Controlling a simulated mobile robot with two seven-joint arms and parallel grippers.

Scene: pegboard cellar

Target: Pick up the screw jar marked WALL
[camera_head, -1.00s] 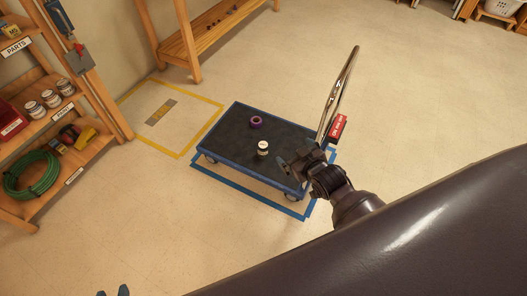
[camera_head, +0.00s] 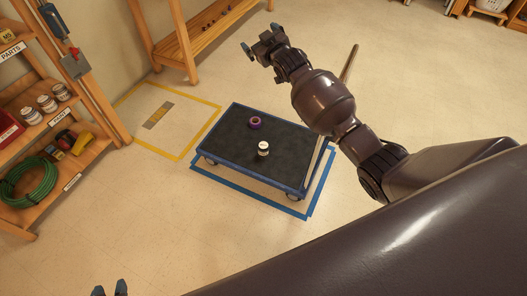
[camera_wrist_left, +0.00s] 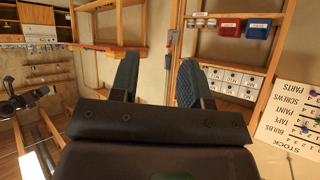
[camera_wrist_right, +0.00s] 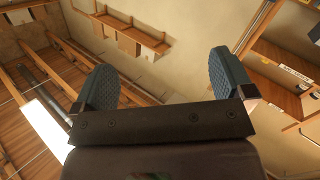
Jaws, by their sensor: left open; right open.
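A small white jar (camera_head: 263,149) stands upright on the dark deck of a blue-edged cart (camera_head: 222,160). Several similar jars (camera_head: 47,103) stand on the left shelf. The writing on all of them is too small to read, so I cannot tell which says WALL. My right gripper (camera_head: 261,39) is open and empty, high in the head view above the cart's picture position; its spread fingers show in the right wrist view (camera_wrist_right: 163,78). My left gripper (camera_head: 111,289) shows only its fingertips at the bottom edge; it is open and empty in the left wrist view (camera_wrist_left: 156,80).
A purple tape roll (camera_head: 255,123) lies near the jar on the cart. The cart's upright handle (camera_head: 350,62) is partly behind my right arm. A wooden shelf unit (camera_head: 101,98) stands left, a wooden bench (camera_head: 207,38) behind. Floor around the cart is clear.

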